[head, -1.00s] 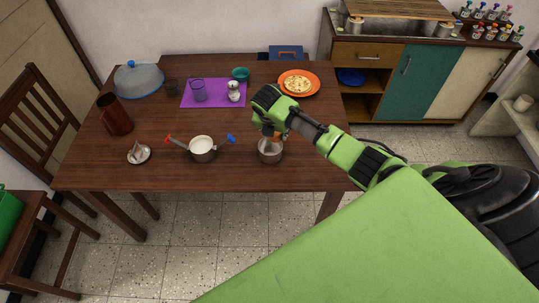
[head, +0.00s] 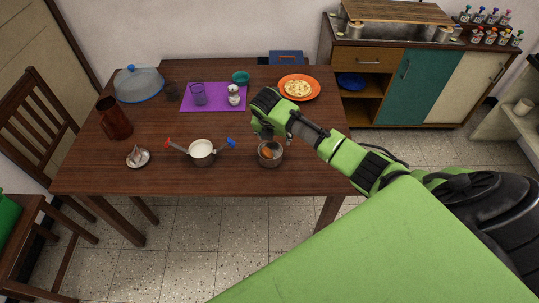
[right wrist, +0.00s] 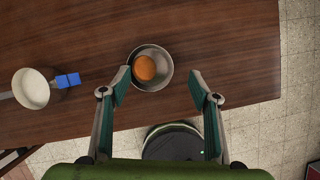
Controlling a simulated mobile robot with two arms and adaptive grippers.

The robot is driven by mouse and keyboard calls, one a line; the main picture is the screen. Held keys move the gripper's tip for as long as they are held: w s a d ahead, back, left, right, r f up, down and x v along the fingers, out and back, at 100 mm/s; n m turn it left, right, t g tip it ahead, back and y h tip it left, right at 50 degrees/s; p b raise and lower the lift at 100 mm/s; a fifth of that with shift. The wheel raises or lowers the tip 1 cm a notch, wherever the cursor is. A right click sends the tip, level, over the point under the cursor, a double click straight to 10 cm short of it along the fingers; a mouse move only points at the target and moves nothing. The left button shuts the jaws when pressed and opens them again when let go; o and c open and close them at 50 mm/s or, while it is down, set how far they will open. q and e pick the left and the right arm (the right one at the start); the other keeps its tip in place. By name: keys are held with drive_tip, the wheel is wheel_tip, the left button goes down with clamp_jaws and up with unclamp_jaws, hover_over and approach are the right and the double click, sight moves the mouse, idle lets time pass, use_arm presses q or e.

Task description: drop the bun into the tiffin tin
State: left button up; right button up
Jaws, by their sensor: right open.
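The bun (head: 267,152), round and orange-brown, lies inside the tiffin tin (head: 277,161), a round steel tin near the table's front edge. In the right wrist view the bun (right wrist: 144,68) rests within the rim of the tin (right wrist: 162,85). My right gripper (head: 262,134) is above the tin in the head view. In the right wrist view its two fingers (right wrist: 162,87) are spread apart with nothing between their tips. My left gripper is not in view.
A pan (head: 203,158) with white contents and red and blue handle ends stands left of the tin.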

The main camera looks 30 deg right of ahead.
drive_tip(key=v, duration=1)
drive_tip(key=shift+s+r, duration=0.15)
drive_tip(key=shift+r, duration=0.1)
drive_tip(key=shift+a, duration=0.1)
